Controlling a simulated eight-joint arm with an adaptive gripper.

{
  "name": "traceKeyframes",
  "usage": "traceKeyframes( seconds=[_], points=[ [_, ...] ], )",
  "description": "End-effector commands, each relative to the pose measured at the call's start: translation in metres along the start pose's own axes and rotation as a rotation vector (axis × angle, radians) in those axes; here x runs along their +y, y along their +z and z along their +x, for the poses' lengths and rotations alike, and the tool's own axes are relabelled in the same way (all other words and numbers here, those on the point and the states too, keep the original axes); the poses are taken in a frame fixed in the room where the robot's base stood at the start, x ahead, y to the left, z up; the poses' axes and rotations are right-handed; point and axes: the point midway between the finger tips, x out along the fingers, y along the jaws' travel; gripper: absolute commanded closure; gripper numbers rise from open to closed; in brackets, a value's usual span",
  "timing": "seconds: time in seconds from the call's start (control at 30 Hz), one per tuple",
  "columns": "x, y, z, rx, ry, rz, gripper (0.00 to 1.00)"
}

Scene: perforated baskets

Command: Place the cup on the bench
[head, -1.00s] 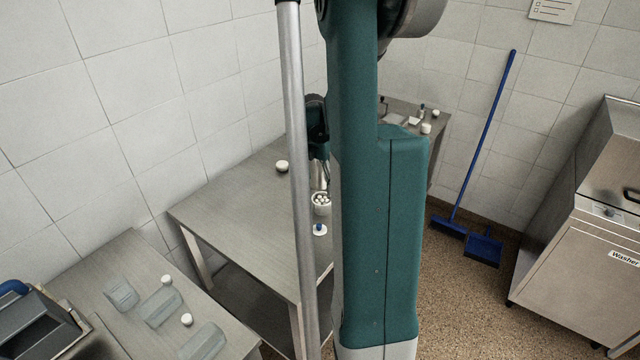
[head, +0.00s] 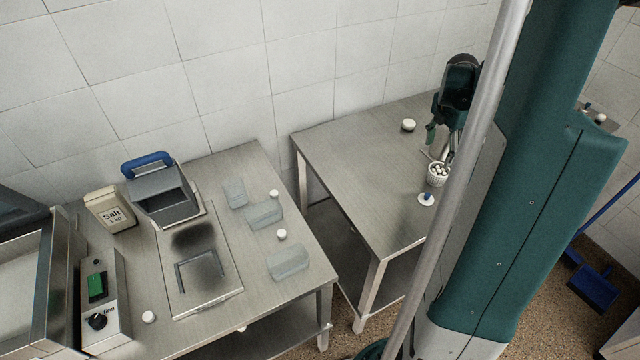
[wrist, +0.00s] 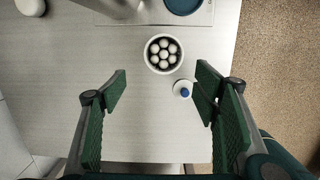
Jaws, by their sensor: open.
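A small white cup (head: 437,178) full of white balls stands upright on the right steel table (head: 350,165). In the wrist view the cup (wrist: 151,62) is round with a dark inside and several white balls. My gripper (wrist: 161,78) is open and empty, its green fingers spread wide. In the wrist view the cup lies just beyond the fingertips, in line with the gap between them. In the head view my gripper (head: 441,138) hangs over the table close to the cup. I cannot tell which table is the bench.
A white piece with a blue knob (wrist: 184,89) sits beside the cup. A white round item (head: 408,125) lies further back. The left table (head: 240,160) holds a salt box (head: 109,209), a grey blue-handled device (head: 160,190), clear containers (head: 288,263) and a control box (head: 101,300).

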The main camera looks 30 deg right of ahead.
Motion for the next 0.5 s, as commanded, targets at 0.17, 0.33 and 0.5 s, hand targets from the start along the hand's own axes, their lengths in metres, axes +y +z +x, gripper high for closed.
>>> traceKeyframes(
  seconds=[0.17,0.33,0.5],
  points=[
    [0.012,-0.03,-0.025,-0.012,0.028,0.073,0.4],
    [0.024,-0.07,-0.054,-0.023,0.069,0.181,0.4],
    [0.033,-0.111,-0.083,-0.025,0.115,0.298,0.4]
  ],
)
